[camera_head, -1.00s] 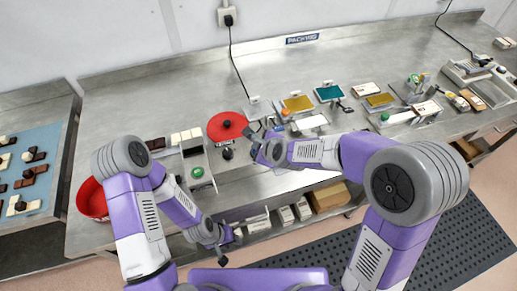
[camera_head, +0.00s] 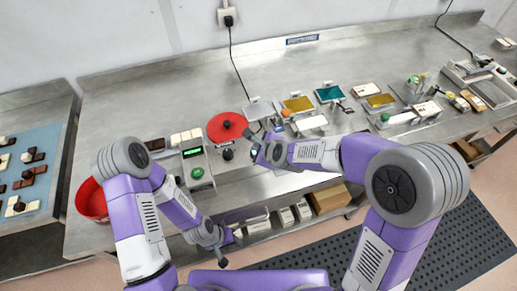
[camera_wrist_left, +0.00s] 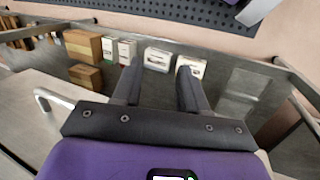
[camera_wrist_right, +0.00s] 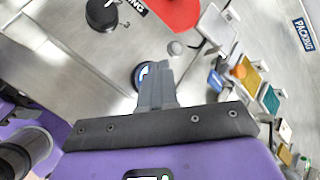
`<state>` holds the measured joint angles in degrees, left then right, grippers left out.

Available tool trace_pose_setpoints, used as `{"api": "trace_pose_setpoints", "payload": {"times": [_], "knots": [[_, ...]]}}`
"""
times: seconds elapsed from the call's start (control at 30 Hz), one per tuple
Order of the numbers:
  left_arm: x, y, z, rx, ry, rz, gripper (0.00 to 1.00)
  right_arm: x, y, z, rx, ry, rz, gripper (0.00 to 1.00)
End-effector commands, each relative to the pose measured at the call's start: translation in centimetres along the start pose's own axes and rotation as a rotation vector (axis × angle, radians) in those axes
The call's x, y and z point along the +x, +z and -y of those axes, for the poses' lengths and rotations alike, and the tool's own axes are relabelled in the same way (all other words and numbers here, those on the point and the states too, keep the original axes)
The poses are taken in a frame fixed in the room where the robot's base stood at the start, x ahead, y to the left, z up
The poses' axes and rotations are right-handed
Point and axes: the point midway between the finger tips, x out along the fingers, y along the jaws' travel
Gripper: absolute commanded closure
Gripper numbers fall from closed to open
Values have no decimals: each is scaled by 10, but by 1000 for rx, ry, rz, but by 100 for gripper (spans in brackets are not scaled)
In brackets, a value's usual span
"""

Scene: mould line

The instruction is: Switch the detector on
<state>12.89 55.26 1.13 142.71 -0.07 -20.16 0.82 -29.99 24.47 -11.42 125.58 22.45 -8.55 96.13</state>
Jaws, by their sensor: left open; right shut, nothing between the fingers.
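A narrow grey unit, which I take to be the detector, stands on the bench at left in the head view. It has a lit green display (camera_head: 192,152) and a round green button (camera_head: 197,173). My right gripper (camera_head: 259,150) is shut and empty, over the bench to the right of this unit.
A red disc (camera_head: 227,126) and a black knob (camera_head: 227,154) are near my right gripper. Trays and small machines line the bench to the right. A red bowl (camera_head: 91,200) stands at the left front. Boxes (camera_wrist_left: 82,45) are on the lower shelf.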

Motion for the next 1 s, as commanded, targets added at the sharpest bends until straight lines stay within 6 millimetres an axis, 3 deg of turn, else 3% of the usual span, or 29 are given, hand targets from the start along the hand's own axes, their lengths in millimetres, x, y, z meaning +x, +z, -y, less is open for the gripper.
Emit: {"api": "trace_pose_setpoints", "payload": {"times": [0.43,1.0], "knots": [[-7,0,-3,0,0,0,57,-6,4,4,-1,0,1,100],[-56,2,-21,0,0,0,57,-44,32,32,0,-1,1,100]]}}
